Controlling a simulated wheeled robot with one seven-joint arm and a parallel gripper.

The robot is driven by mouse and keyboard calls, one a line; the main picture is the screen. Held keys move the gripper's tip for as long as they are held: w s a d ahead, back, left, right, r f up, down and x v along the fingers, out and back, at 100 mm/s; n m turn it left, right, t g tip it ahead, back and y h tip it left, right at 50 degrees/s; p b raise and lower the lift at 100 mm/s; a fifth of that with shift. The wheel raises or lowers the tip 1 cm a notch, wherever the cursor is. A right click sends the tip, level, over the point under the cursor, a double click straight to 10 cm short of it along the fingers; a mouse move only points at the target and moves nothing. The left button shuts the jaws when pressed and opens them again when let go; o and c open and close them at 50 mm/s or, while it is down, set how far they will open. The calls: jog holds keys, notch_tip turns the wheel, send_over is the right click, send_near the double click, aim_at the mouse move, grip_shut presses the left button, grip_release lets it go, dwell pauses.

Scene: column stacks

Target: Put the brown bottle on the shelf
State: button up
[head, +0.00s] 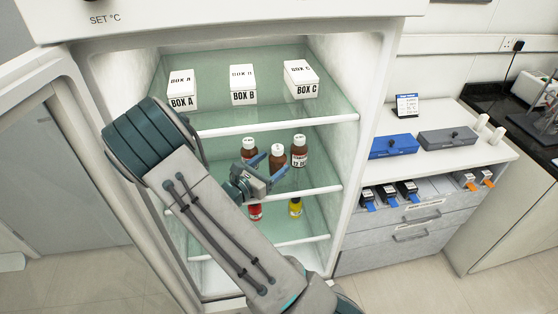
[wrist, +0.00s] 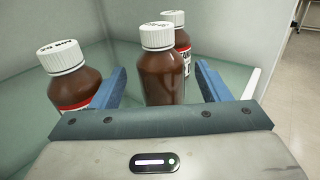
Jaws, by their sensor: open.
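Three brown bottles with white caps stand upright on the middle glass shelf (head: 322,190) of the open cabinet. The middle bottle (head: 277,157) is in front of my gripper (head: 268,168). In the wrist view this bottle (wrist: 160,75) shows between the two open fingers (wrist: 160,80), with visible gaps on both sides; its lower part is hidden by the gripper body. The left bottle (head: 249,146) shows in the wrist view (wrist: 72,78) outside the left finger. The right bottle (head: 299,150) stands farther back in the wrist view (wrist: 181,42).
The top shelf (head: 280,127) holds Box A (head: 182,89), Box B (head: 243,85) and Box C (head: 301,79). A red bottle (head: 255,212) and a yellow bottle (head: 295,207) stand on the shelf below. The cabinet door (head: 75,130) is open at left.

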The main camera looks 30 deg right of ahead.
jog(key=b+v, duration=0.1)
jog(key=v, duration=0.6)
jog(key=shift+s+r+m+g, duration=0.1)
jog(key=shift+s+m+g, duration=0.1)
jog(key=shift+m+g, duration=0.1)
jog(key=s+d+r+m+g+y, duration=0.1)
jog(key=s+r+m+g+y, duration=0.1)
jog(key=s+m+g+y, duration=0.3)
jog(key=s+d+r+m+g+y, duration=0.2)
jog(key=s+m+g, duration=0.1)
jog(key=s+m, duration=0.45)
jog(key=s+a+r+m+t+y, duration=0.5)
jog(key=s+a+r+m+y, duration=0.2)
jog(key=a+r+m+y, duration=0.1)
jog(key=shift+a+r+m+y, duration=0.2)
jog(key=shift+a+m+y, duration=0.35)
jog(key=shift+m+y, duration=0.25)
jog(key=shift+c, duration=0.2)
